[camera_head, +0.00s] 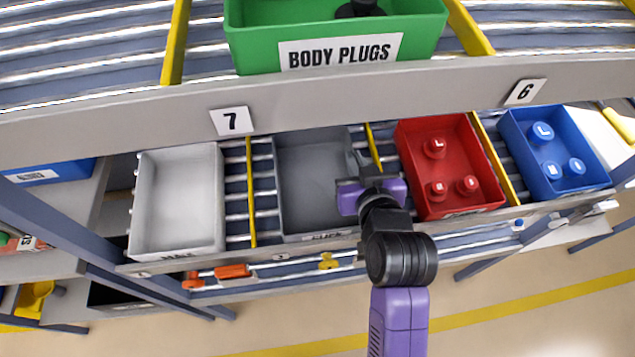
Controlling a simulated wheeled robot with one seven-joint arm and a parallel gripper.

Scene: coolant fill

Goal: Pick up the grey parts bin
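The grey parts bin (308,175) sits on the middle lane of the lower roller rack, in the centre of the head view. It is dark grey and looks empty, with a small label on its front edge that is too blurred to read. My gripper (358,168) is at the bin's right wall and overlaps it in the picture. The gripper's purple body and the wrist hide part of that wall and the front right corner. I cannot tell whether the fingers are around the wall, touching it or above it, nor how far apart they are.
A white bin (178,195) stands to the left past a yellow divider (251,190). A red bin (478,180) with lettered pegs is close on the right, with a blue bin (597,182) beyond. The upper shelf beam (380,108) and green BODY PLUGS bin (335,25) are above.

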